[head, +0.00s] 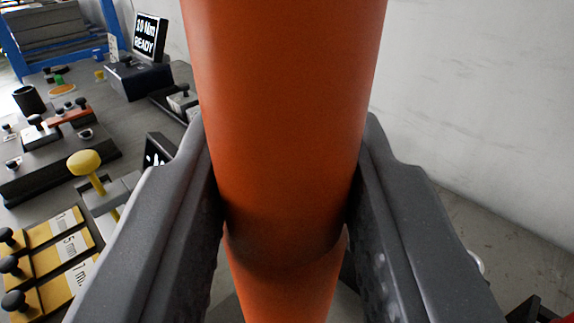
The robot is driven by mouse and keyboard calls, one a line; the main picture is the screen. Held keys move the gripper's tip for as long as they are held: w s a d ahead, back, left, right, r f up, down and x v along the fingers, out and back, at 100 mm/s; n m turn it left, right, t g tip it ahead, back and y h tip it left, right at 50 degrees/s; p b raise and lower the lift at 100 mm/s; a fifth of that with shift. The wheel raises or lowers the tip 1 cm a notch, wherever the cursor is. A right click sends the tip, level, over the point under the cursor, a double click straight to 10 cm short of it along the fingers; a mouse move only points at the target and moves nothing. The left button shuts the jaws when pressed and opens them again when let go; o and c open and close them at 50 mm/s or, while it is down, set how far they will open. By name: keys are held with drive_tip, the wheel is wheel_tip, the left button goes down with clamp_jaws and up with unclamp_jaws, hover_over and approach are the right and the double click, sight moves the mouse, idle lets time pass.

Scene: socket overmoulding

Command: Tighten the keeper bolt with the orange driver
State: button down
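My gripper (285,210) is shut on the orange driver (285,110), with one dark finger pressed to each side of its body. The driver fills the middle of the head view and runs from the top edge down past the fingers. Its lower end is cut off by the bottom of the view, so its tip is hidden. I cannot make out the keeper bolt for certain; several black-knobbed parts stand on the bench at the left.
A display (150,37) reading "10 Nm READY" stands at the upper left. A yellow-knobbed lever (84,163), yellow labelled plates (55,250) and a black cup (28,99) are at the left. A pale wall (480,90) rises at the right.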

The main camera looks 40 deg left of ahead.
sight(282, 320)
drive_tip(key=shift+f+b, duration=0.95)
drive_tip(key=shift+f, duration=1.35)
drive_tip(key=shift+s+f+b, duration=0.15)
drive_tip(key=shift+f+b, duration=0.45)
drive_tip(key=shift+f, duration=0.75)
idle(2.6)
drive_tip(key=shift+r, duration=0.1)
drive_tip(key=shift+r+p, duration=1.15)
drive_tip(key=shift+r, duration=1.45)
